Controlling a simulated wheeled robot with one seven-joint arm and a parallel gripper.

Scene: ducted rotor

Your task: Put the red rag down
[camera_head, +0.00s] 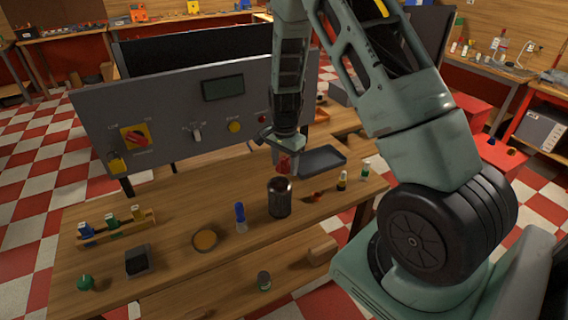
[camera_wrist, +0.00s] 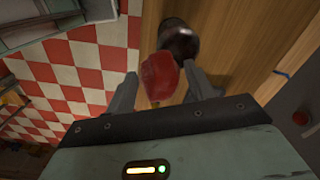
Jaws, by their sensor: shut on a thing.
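The red rag (camera_head: 284,162) hangs from my gripper (camera_head: 283,153) in the head view, just above and behind a dark metal canister (camera_head: 280,199) on the wooden workbench (camera_head: 180,237). In the wrist view the rag (camera_wrist: 160,77) is a crumpled red lump between the two fingers of my gripper (camera_wrist: 163,88). The gripper is shut on it. The dark canister (camera_wrist: 179,42) shows just beyond the rag there. The canister's inside is hidden in both views.
A grey tray (camera_head: 322,161) lies right of my gripper. A control panel (camera_head: 185,108) stands behind the bench. A blue bottle (camera_head: 240,217), a yellow-brown disc (camera_head: 205,240), a bottle rack (camera_head: 116,226) and small bottles (camera_head: 343,181) stand around the canister. The bench's front left has free room.

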